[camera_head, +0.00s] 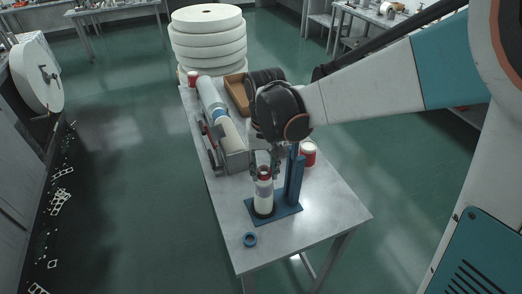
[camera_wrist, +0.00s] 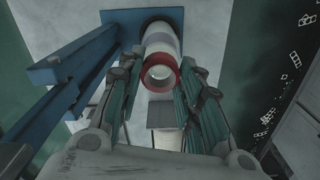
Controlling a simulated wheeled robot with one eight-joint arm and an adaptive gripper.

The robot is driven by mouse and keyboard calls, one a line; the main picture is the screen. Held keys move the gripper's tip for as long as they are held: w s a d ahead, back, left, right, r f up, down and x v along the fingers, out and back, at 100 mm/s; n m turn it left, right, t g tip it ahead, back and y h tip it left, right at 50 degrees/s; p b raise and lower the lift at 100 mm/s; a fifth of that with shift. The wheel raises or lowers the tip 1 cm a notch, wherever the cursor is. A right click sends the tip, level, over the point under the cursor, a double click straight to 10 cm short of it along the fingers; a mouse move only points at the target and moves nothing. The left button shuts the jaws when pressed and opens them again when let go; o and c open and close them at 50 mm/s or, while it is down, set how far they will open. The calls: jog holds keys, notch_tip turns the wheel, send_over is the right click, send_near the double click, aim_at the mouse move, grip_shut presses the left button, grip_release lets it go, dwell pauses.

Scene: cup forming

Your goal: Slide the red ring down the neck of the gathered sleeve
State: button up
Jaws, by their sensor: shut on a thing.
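The white gathered sleeve (camera_head: 264,197) stands upright on a blue stand (camera_head: 292,210) near the table's front end. It also shows in the wrist view (camera_wrist: 161,46). The red ring (camera_head: 264,173) is at the sleeve's top end; in the wrist view the ring (camera_wrist: 160,74) shows as a red band with a round opening facing the camera. My gripper (camera_head: 264,165) points down over the sleeve and is shut on the red ring, with a finger on each side of it in the wrist view (camera_wrist: 159,76). How far the ring encloses the neck is hard to tell.
A blue upright post (camera_head: 295,178) rises close to the right of the sleeve. A blue ring (camera_head: 250,240) lies near the front edge. A red-and-white cup (camera_head: 308,155) stands to the right. A roller machine (camera_head: 234,160) and a brown tray (camera_head: 237,92) are farther back.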

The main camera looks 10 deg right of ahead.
jog(key=shift+f+b, duration=0.6)
jog(key=shift+f, duration=0.2)
jog(key=o, duration=0.8)
